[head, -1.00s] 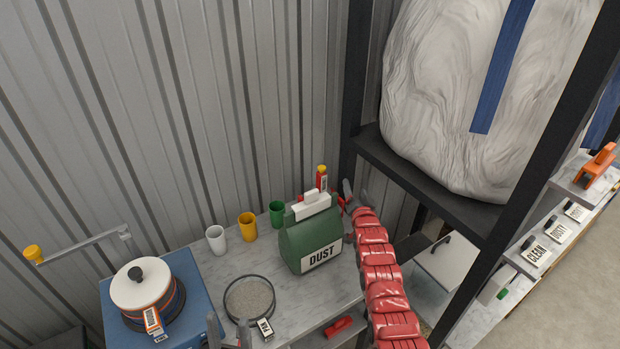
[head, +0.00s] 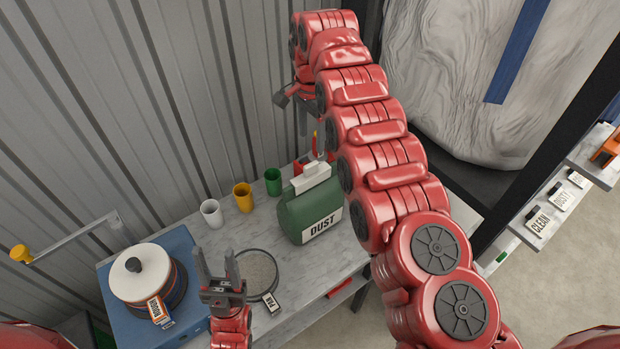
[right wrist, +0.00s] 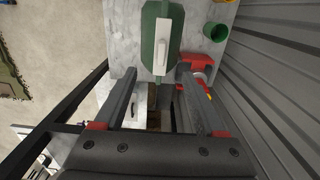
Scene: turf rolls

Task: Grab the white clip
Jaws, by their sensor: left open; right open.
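The white clip (head: 310,178) sits on the top edge of the green bag (head: 312,212) labelled DUST, which stands upright on the worktop. In the right wrist view the clip (right wrist: 163,46) lies ahead, roughly in line with the gap between my right fingers. My right gripper (right wrist: 157,84) is open and empty, above and behind the bag, apart from the clip; in the head view it is partly hidden by my own arm. My left gripper (head: 216,264) is open and empty, fingers up, in front of the pan (head: 257,271).
White (head: 211,213), yellow (head: 243,196) and green (head: 273,182) cups stand left of the bag. A red item (right wrist: 196,61) stands close beside the bag. A blue unit (head: 180,246) with a white-lidded drum is at left. The corrugated wall (head: 200,110) is close behind.

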